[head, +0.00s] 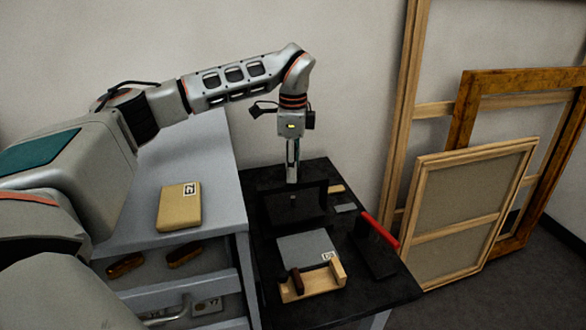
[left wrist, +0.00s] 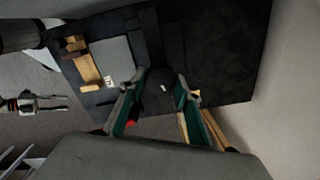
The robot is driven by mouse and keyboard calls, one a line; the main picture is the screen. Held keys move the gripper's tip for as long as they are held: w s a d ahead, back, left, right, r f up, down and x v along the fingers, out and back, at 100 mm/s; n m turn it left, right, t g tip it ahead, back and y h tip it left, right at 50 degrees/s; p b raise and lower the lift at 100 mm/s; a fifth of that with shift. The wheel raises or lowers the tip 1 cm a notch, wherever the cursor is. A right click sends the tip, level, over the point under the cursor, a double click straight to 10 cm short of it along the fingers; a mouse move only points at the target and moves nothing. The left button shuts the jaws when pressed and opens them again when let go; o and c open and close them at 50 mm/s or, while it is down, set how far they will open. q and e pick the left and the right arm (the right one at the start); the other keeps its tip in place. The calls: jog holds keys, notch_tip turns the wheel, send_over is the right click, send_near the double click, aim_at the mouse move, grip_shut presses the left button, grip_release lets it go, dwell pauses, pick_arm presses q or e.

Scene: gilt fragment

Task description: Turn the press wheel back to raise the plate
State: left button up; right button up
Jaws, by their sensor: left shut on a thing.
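The black press (head: 308,212) stands at the back of the black table, below my left gripper. My left gripper (head: 292,178) points down over it from above. In the left wrist view its two green-lined fingers (left wrist: 160,98) are shut on a dark rounded part with a small white mark, the press wheel (left wrist: 158,92). The wheel is mostly hidden by the gripper in the head view. The press plate cannot be made out clearly against the black body. My right gripper (left wrist: 50,103) shows at the left edge of the left wrist view, away from the press, its fingers apart and empty.
A grey labelled slab (head: 305,246) and a wooden holder (head: 312,282) lie in front of the press. A red-handled black tool (head: 376,240) is at the right. A tan block (head: 180,207) sits on the grey cabinet (head: 205,165). Wooden frames (head: 470,200) lean against the wall.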

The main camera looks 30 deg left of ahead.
pick_arm(q)
jog(key=n+b, duration=0.1)
jog(key=n, duration=0.4)
jog(key=shift+n, duration=0.3)
dwell(0.4)
jog(key=o, duration=1.1)
notch_tip(320, 180, up, 12)
